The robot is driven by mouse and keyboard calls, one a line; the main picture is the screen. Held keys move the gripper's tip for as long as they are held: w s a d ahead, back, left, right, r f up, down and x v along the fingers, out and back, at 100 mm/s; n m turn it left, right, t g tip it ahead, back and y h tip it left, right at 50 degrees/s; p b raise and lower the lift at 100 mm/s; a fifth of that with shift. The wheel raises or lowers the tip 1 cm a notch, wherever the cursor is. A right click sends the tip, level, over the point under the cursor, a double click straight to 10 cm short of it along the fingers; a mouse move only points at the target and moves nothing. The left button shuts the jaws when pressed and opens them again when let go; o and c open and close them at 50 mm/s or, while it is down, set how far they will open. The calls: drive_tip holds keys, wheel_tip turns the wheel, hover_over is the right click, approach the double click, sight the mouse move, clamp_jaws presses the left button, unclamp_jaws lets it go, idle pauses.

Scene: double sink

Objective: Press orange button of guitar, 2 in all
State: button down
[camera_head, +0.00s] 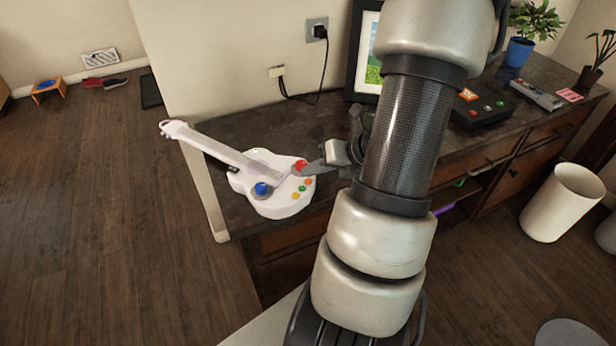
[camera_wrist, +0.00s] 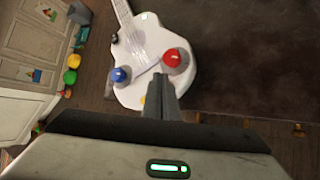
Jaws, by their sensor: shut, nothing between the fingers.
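A white toy guitar (camera_head: 262,178) lies on the left end of the dark countertop, its neck pointing up and left. Its body carries a large blue knob (camera_head: 262,189), a large red knob (camera_head: 300,165) and a cluster of small buttons, among them an orange button (camera_head: 308,181) and a green button (camera_head: 302,188). My gripper (camera_head: 304,171) is shut and empty, its tips over the guitar beside the red knob, close to the orange button. In the wrist view the gripper (camera_wrist: 158,78) covers the area between the blue and red knobs; the orange button is not discernible there. I cannot tell whether the tips touch.
A picture frame (camera_head: 366,60) stands behind my arm. A black box with buttons (camera_head: 482,108), a grey device (camera_head: 536,95) and potted plants stand farther right on the countertop. A white bin (camera_head: 563,202) stands on the floor at right. The floor at left is mostly clear.

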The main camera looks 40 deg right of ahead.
wheel_tip(320, 180, up, 5)
drive_tip(key=p, duration=0.4)
drive_tip(key=shift+p, duration=0.35)
drive_tip(key=shift+r, duration=0.1)
idle(2.4)
drive_tip(key=shift+r+p, duration=1.1)
drive_tip(key=shift+r, duration=0.7)
drive_tip(key=shift+f, duration=0.1)
wheel_tip(320, 180, down, 8)
drive_tip(key=b, duration=0.7)
drive_tip(key=shift+r, duration=0.25)
drive_tip(key=shift+f+b, duration=0.55)
drive_tip(key=shift+b, duration=0.05)
